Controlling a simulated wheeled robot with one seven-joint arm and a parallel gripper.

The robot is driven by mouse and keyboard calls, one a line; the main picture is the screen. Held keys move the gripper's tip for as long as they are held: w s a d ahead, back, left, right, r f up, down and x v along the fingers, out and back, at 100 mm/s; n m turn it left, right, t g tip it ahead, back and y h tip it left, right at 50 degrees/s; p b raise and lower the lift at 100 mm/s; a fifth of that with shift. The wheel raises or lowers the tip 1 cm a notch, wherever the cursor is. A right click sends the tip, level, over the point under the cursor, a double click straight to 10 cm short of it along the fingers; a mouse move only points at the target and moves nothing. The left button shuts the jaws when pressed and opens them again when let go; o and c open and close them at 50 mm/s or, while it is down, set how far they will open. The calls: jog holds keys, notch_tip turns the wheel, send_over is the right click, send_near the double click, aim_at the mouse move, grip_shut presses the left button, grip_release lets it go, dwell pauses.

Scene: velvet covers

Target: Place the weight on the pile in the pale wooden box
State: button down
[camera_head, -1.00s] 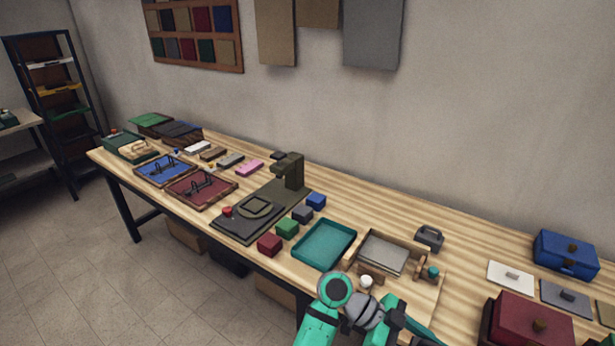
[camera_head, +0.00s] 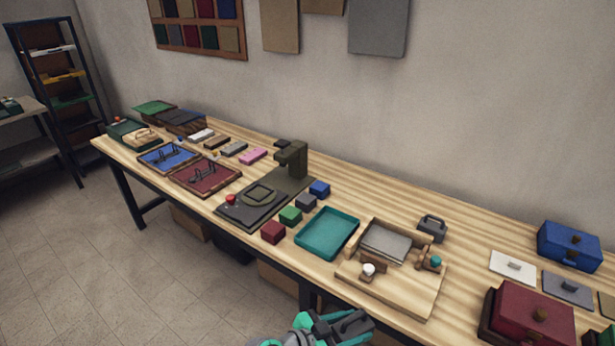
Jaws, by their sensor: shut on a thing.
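The weight (camera_head: 432,229) is a dark grey block with a loop handle. It stands upright on the table, just behind the right end of the pale wooden box (camera_head: 400,227). Inside the box lies a flat grey pile (camera_head: 385,242). The box sits at the back of a pale wooden board (camera_head: 395,287) with a white-topped knob (camera_head: 368,269) and a teal-topped knob (camera_head: 435,262). My gripper (camera_head: 350,325), teal and dark, is at the bottom edge, in front of the table and well apart from the weight and box. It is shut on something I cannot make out.
A teal tray (camera_head: 327,233) lies left of the box, with small coloured blocks (camera_head: 290,215) beyond it. A dark press (camera_head: 268,198) stands further left. At right are a dark red box (camera_head: 530,317), a blue box (camera_head: 569,246) and flat plates (camera_head: 513,267). Bare table lies between.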

jog(key=w+a+f+n+t+y, duration=0.6)
jog(key=w+a+n+y, duration=0.1)
jog(key=a, duration=0.4)
jog(key=shift+a+f+n+y, duration=0.25)
jog(key=shift+n+y, duration=0.15)
jog(key=shift+n, duration=0.5)
jog(key=shift+w, duration=0.1)
